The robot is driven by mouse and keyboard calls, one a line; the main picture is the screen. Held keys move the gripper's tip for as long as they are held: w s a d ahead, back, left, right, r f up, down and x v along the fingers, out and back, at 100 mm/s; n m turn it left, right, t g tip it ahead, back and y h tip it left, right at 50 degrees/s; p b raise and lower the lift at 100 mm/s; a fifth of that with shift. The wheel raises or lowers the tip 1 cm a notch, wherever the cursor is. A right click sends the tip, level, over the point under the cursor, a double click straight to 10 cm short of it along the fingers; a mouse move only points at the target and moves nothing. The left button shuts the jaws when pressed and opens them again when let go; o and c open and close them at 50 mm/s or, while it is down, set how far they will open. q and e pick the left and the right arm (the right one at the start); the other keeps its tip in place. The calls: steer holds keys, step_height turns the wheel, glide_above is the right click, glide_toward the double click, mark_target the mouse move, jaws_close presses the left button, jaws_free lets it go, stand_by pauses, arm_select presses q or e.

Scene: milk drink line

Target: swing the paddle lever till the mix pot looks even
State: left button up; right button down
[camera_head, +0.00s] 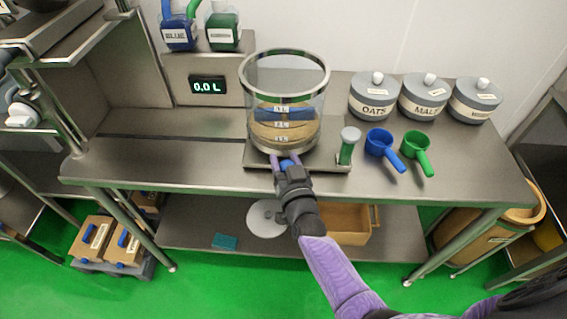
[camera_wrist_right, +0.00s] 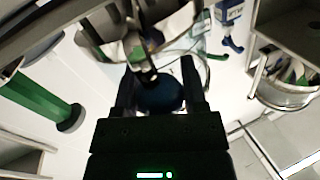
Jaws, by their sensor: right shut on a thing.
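The mix pot (camera_head: 315,85) is a clear vessel with a steel rim on a steel base. Its tan contents (camera_head: 262,132) look banded, with lighter and darker tan; a blue shape (camera_head: 270,113) shows across them, and I cannot tell whether it is the paddle. My right gripper (camera_head: 287,162) is at the front foot of the pot, shut on the blue knob of the paddle lever. In the right wrist view the blue knob (camera_wrist_right: 160,95) sits between the two fingers of my right gripper (camera_wrist_right: 160,92). My left gripper is not in view.
A green-handled part with a grey cap (camera_head: 347,146) stands right of the pot. A blue scoop (camera_head: 380,143) and a green scoop (camera_head: 416,148) lie further right, before several lidded jars (camera_head: 375,100). A display (camera_head: 207,85) reads 0.0 L. The bench left of the pot is clear.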

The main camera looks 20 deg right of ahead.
steer(key=shift+w+a, duration=0.25)
steer(key=shift+a, duration=0.3)
steer(key=shift+c, duration=0.7)
jaws_free()
